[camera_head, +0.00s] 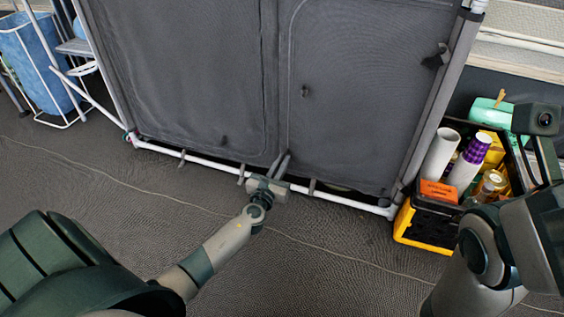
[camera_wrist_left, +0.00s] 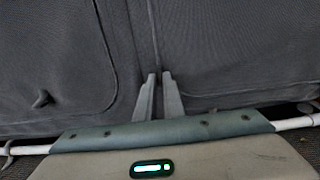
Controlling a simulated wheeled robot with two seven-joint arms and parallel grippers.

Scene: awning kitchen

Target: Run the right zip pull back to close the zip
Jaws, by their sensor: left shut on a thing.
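The dark grey fabric cupboard front (camera_head: 205,80) has two panels, each edged by a zip line. My left gripper (camera_head: 280,163) is at the lower left corner of the right panel (camera_head: 355,90), near the bottom of the strip between the panels. In the left wrist view its two narrow fingers (camera_wrist_left: 160,76) are close together at that strip. It is shut on the right zip pull, which the fingers hide. The right zip line runs up from there and along the panel's bottom edge. Part of my right arm (camera_head: 465,265) shows at the lower right; its fingers do not show.
A white tube frame (camera_head: 345,198) runs along the cupboard's bottom. A black and yellow crate (camera_head: 425,229) with bottles and rolls stands close to its right side. A blue bin (camera_head: 38,65) in a white rack stands at the left. The floor in front is clear.

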